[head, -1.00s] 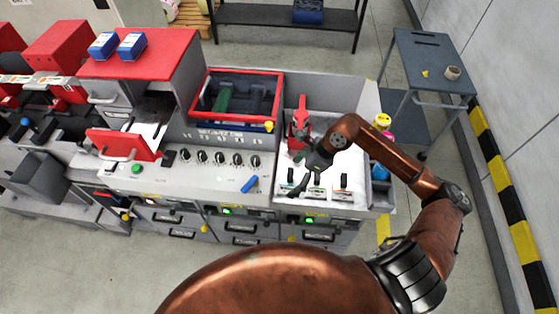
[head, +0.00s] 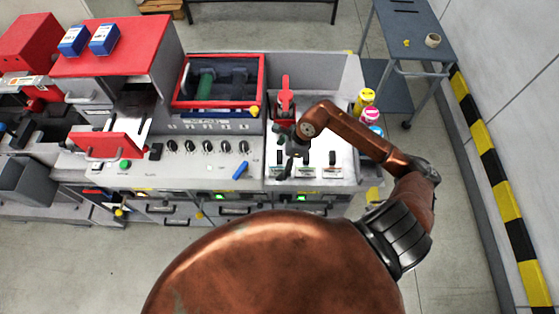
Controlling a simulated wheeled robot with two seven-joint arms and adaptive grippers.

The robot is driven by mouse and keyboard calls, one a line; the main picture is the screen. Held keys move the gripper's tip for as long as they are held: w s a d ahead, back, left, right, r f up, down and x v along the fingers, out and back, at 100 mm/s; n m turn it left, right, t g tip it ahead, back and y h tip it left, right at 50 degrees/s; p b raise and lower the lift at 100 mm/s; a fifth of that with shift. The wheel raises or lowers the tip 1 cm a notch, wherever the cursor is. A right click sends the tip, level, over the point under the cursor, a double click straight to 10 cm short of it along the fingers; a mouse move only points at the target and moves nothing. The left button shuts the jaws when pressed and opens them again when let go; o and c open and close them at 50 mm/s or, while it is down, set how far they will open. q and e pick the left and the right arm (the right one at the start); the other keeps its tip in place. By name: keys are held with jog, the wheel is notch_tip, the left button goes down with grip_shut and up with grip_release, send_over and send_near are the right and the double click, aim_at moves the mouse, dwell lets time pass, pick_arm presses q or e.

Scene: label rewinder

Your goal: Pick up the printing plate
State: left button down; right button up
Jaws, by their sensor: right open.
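My right gripper (head: 287,152) is open above the white bay at the right end of the machine. It is dark and small here, and I see nothing held in it. Below it, in a row along the bay's front, are small pale plate-like pieces with black upright parts; the middle one (head: 306,171) and the right one (head: 332,171) show clearly. I cannot tell which of them is the printing plate. The gripper partly covers the left one. A red clamp-like part (head: 285,103) stands just behind the gripper. My left gripper is not in view.
A red-framed opening (head: 219,106) lies left of the bay. Yellow (head: 364,100), pink and blue bottles stand at the machine's right side. A grey cart (head: 415,38) is at the back right.

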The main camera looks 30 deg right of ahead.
jog(key=shift+w+f, duration=0.1)
jog(key=c, duration=1.5)
